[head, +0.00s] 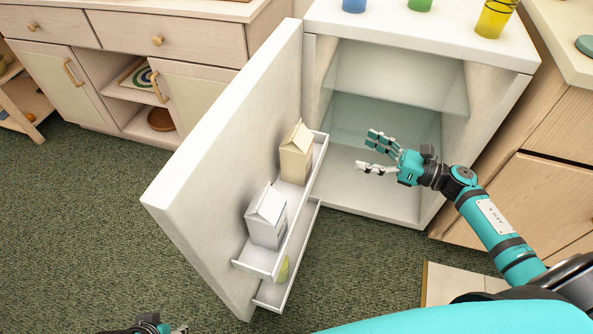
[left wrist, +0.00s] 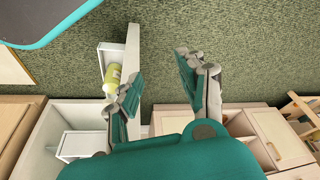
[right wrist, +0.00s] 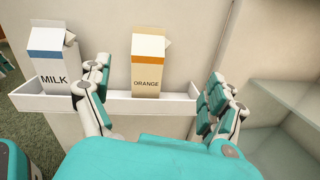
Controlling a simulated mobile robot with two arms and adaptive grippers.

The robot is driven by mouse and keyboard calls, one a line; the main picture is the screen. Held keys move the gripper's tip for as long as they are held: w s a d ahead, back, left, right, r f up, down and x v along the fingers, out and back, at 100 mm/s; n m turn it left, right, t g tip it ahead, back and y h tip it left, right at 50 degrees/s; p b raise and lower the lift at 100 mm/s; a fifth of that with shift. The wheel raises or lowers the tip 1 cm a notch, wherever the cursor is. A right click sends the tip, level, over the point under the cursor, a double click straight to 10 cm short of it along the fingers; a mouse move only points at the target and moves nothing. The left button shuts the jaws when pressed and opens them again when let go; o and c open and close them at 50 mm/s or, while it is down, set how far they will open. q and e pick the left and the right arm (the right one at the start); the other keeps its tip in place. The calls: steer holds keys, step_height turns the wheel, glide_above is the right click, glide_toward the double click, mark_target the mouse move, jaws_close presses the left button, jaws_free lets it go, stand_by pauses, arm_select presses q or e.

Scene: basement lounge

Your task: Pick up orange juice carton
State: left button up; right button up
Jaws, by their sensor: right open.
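The orange juice carton (head: 296,153) stands upright on the upper door shelf of the open small fridge.
A milk carton (head: 267,217) stands beside the juice on the same door shelf (head: 322,150). A yellow-green item (head: 283,269) is on the lower shelf. The fridge door (head: 225,150) stands open. Cups, including a yellow one (head: 494,18), stand on top of the fridge.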

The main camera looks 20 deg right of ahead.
steer(key=n+g, duration=0.1)
steer(key=n, duration=0.1)
steer(key=n+y, duration=0.1)
glide_toward(299, 133)
steer(key=shift+g, duration=0.3)
steer(key=x, duration=0.4)
steer(key=shift+w+a+r, duration=0.1)
steer(key=shift+a+r, duration=0.05)
steer(key=shift+a, duration=0.15)
steer(key=shift+x, duration=3)
arm_select(q)
steer(key=shift+s+r, duration=0.15)
steer(key=shift+r, duration=0.25)
arm_select(e)
steer(key=shift+w+d, duration=0.15)
steer(key=shift+d, duration=0.05)
steer(key=c, duration=1.6)
steer(key=shift+c, duration=0.8)
